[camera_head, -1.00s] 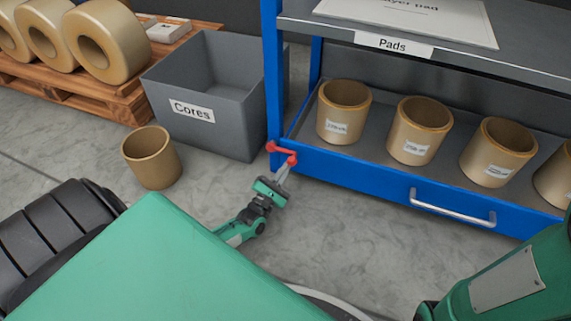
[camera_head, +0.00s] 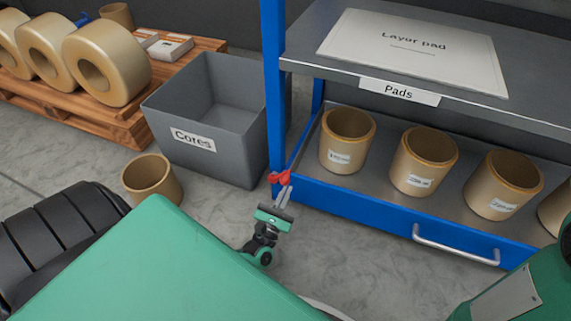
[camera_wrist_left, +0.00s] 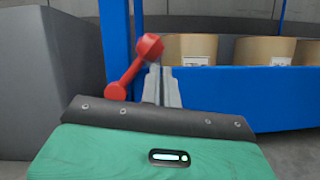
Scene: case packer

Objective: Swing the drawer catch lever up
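The red drawer catch lever (camera_head: 279,178) sits at the left end of the blue drawer front (camera_head: 390,225), by the rack's corner post. In the left wrist view the lever (camera_wrist_left: 129,76) slants up to the right from its round pivot to a ball knob. My left gripper (camera_head: 286,192) is at the lever's knob end. In the wrist view its fingers (camera_wrist_left: 160,80) are together with only a thin line between them, just below and right of the knob. The knob is not between them; I cannot tell whether they touch it. My right gripper is out of view.
A grey Cores bin (camera_head: 205,165) stands left of the rack post, with a loose core (camera_head: 152,182) on the floor before it. The drawer holds several cores and has a metal handle (camera_head: 455,248). A shelf (camera_head: 520,105) with a layer pad overhangs it.

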